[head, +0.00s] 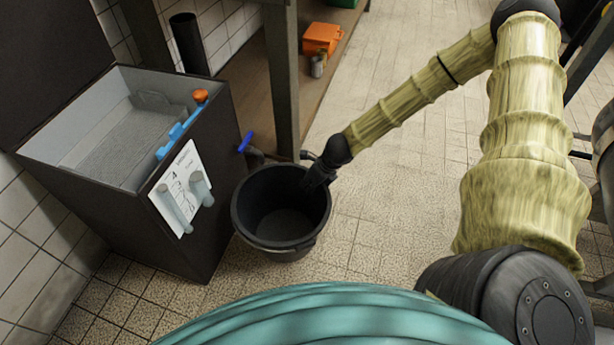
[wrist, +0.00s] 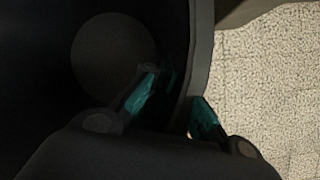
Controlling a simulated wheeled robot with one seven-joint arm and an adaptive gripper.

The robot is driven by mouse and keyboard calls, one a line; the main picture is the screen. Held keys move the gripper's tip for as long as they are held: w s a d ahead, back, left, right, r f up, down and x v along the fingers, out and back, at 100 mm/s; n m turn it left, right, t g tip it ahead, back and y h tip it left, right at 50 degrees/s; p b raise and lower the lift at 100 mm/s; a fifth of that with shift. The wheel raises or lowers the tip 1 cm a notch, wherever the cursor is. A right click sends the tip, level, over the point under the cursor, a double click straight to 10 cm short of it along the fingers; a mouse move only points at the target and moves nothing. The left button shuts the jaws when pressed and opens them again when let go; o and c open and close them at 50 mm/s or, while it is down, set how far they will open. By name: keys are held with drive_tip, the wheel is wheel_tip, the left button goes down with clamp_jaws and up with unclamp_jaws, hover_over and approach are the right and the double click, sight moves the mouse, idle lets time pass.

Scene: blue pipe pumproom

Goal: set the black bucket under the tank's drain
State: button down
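The black bucket (head: 240,218) stands upright on the tiled floor in the head view, against the front right of the dark tank (head: 125,195). A blue valve handle (head: 245,142) and a short grey pipe (head: 256,156) sit behind the bucket's back rim. I cannot tell how far the pipe reaches over the bucket. My gripper (head: 313,181) is at the bucket's right rim. In the wrist view my gripper (wrist: 175,92) straddles the bucket wall (wrist: 201,55), one teal fingertip inside and one outside. A gap shows between the inner finger and the wall. The bucket looks empty.
A table leg (head: 282,80) stands just behind the bucket. An orange box (head: 322,38) and a small can (head: 317,66) are on the brown surface beyond it. Tiled floor (head: 400,150) is clear to the bucket's right.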

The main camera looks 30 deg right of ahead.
drive_tip(key=w+d+f+b, duration=0.3)
drive_tip(key=w+d+f, duration=0.1)
drive_tip(key=w, duration=0.3)
drive_tip(key=shift+w+b, duration=0.35)
drive_tip(key=shift+w, duration=0.05)
idle(0.6)
drive_tip(key=shift+f, duration=0.15)
drive_tip(key=c, duration=1.6)
unclamp_jaws()
drive_tip(key=shift+c, duration=0.2)
